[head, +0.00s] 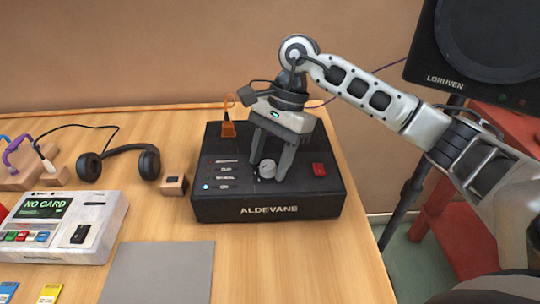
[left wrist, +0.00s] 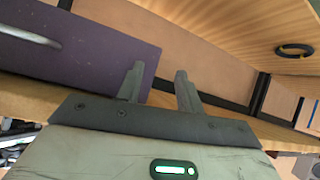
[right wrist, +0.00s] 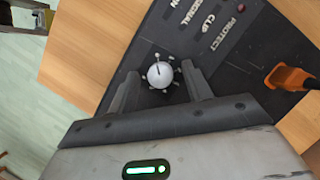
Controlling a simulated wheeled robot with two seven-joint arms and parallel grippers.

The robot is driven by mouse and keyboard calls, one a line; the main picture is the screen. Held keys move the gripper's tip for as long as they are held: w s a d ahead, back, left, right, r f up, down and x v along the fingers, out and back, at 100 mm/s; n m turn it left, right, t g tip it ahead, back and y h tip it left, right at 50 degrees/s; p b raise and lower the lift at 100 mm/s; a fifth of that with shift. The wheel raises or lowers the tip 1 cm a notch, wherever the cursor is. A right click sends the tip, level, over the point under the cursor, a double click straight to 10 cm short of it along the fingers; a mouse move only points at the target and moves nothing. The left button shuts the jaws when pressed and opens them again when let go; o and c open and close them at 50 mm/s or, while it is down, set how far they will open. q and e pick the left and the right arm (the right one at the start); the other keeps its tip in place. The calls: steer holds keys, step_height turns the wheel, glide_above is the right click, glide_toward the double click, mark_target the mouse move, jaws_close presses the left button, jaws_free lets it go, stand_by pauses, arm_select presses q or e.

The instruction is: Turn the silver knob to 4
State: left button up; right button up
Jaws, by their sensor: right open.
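The silver knob (head: 267,169) sits on top of the black ALDEVANE box (head: 265,208). In the right wrist view the knob (right wrist: 161,76) is round, with a short dark pointer line toward the picture's top and several small marks around it. No numbers are legible. My right gripper (head: 267,168) reaches down over the box, open. Its fingers (right wrist: 160,72) stand on either side of the knob, with visible gaps in the right wrist view. My left gripper (left wrist: 159,70) shows only in its own wrist view, open and empty, with a purple panel behind one finger.
On the box are a red switch (head: 319,169) and an orange plug (head: 228,128). Black headphones (head: 118,156), a small wooden block (head: 175,184) and a NO CARD device (head: 65,240) stand to the left. A grey mat (head: 158,273) lies in front. A LORUVEN speaker (head: 480,50) stands at right.

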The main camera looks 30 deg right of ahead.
steer(key=c, duration=1)
steer(key=shift+o, duration=0.2)
